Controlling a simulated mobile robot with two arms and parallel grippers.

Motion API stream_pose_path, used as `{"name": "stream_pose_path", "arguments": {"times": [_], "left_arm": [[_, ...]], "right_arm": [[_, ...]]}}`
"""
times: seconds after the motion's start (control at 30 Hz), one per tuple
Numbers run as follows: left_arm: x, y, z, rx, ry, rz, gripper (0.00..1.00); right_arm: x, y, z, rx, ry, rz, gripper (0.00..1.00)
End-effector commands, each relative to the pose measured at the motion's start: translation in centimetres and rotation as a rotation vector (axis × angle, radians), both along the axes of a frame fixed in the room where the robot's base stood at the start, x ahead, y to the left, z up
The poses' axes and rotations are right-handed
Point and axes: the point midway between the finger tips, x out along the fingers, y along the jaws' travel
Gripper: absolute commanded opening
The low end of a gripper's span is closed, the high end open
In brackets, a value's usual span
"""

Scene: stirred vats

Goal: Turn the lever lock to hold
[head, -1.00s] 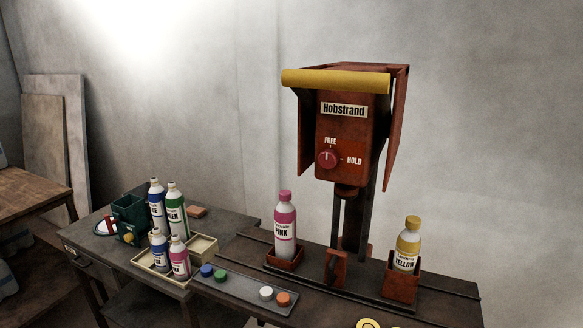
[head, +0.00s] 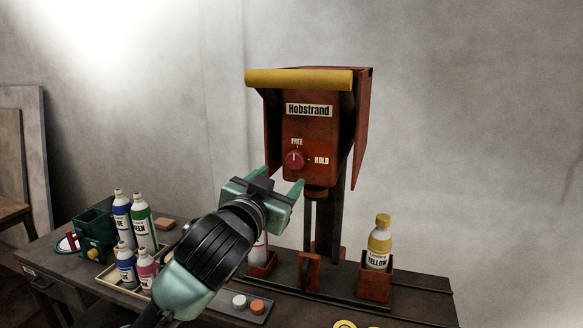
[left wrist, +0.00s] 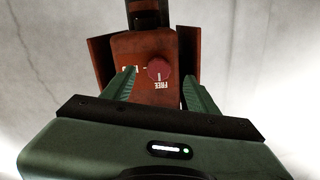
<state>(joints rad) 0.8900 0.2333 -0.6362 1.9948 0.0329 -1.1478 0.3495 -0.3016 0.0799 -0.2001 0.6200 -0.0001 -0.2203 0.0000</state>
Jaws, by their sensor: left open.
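The lever lock is a round red knob (head: 295,160) on the front of the rust-red Hobstrand machine (head: 311,132). FREE is printed above it and HOLD to its right. Its pale mark points up at FREE. My left gripper (head: 284,184) is open and empty, just below and in front of the knob. In the left wrist view the knob (left wrist: 158,69) shows upside down between the open fingers (left wrist: 160,88), apart from both, and a finger partly covers the HOLD label. My right gripper is not in view.
A yellow bottle (head: 379,245) stands in a holder right of the machine's posts. My left arm mostly hides the pink bottle (head: 258,250). Several blue, green and pink bottles stand at the left. White and orange caps (head: 257,307) lie on a tray.

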Motion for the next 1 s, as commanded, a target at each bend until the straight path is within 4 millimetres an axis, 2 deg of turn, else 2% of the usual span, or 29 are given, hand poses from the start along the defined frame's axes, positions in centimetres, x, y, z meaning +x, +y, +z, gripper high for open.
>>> {"name": "stream_pose_path", "arguments": {"times": [0.03,0.17,0.4,0.6,1.0], "left_arm": [[-0.3,-0.2,0.8,0.001,-0.015,-0.005,0.59],[0.4,-0.6,1.3,0.003,-0.021,-0.005,0.59],[3.9,-1.7,1.4,0.002,-0.019,-0.006,0.59],[6.2,-2.4,1.3,0.003,-0.020,-0.005,0.59],[6.9,-2.7,1.1,0.002,-0.020,-0.007,0.59]], "right_arm": [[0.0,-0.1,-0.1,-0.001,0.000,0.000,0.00],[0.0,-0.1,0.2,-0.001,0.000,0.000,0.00],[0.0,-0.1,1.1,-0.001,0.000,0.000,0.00],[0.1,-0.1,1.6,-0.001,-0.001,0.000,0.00],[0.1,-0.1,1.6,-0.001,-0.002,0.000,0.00]]}}
